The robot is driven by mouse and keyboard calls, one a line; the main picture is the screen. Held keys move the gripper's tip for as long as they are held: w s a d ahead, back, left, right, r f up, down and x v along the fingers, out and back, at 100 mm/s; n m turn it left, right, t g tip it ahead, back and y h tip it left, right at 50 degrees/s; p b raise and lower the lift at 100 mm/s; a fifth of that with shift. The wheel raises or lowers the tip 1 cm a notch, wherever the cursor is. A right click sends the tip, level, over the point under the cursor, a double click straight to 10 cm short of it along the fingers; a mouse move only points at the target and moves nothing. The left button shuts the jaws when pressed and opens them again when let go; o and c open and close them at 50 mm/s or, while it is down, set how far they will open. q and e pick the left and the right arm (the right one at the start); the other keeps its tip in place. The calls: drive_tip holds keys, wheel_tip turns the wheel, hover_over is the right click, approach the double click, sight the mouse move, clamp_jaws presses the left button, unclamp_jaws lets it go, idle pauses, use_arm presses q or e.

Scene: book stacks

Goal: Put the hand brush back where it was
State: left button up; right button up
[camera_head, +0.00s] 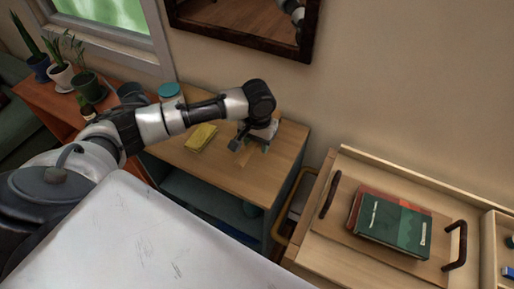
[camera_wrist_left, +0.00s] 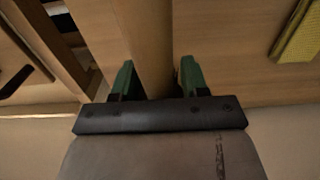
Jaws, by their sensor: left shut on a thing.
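My left gripper (camera_head: 250,147) is over the right part of the wooden cabinet top (camera_head: 262,180), pointing down. In the left wrist view its two green fingertips (camera_wrist_left: 157,72) are shut on a light wooden handle, which I take to be the hand brush (camera_wrist_left: 150,40). The bristles do not show, and in the head view the brush is hard to tell from the wood below it. I cannot tell whether it touches the top. My right gripper is not in view.
A yellow cloth or sponge (camera_head: 201,138) lies left of the gripper, and a teal-lidded jar (camera_head: 169,91) stands behind my arm. To the right, a wooden tray (camera_head: 333,222) with dark handles holds books (camera_head: 392,224). Potted plants (camera_head: 60,76) stand far left. The cabinet top's front right is clear.

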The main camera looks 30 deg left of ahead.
sight(257, 156)
use_arm(q)
drive_tip(key=shift+w+a+f, duration=0.15)
drive_tip(key=shift+w+a, duration=0.1)
drive_tip(key=shift+w, duration=0.05)
drive_tip(key=shift+a+f, duration=0.1)
drive_tip(key=shift+f, duration=0.15)
wheel_tip(257, 156, down, 4)
drive_tip(key=shift+r, duration=0.2)
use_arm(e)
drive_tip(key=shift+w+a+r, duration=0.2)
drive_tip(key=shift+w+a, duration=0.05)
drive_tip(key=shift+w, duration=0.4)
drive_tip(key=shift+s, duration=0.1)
use_arm(q)
drive_tip(key=o, duration=0.9)
drive_tip(key=shift+f, duration=0.15)
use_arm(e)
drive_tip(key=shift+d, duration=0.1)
use_arm(q)
wheel_tip(257, 156, up, 12)
drive_tip(key=shift+r, duration=0.2)
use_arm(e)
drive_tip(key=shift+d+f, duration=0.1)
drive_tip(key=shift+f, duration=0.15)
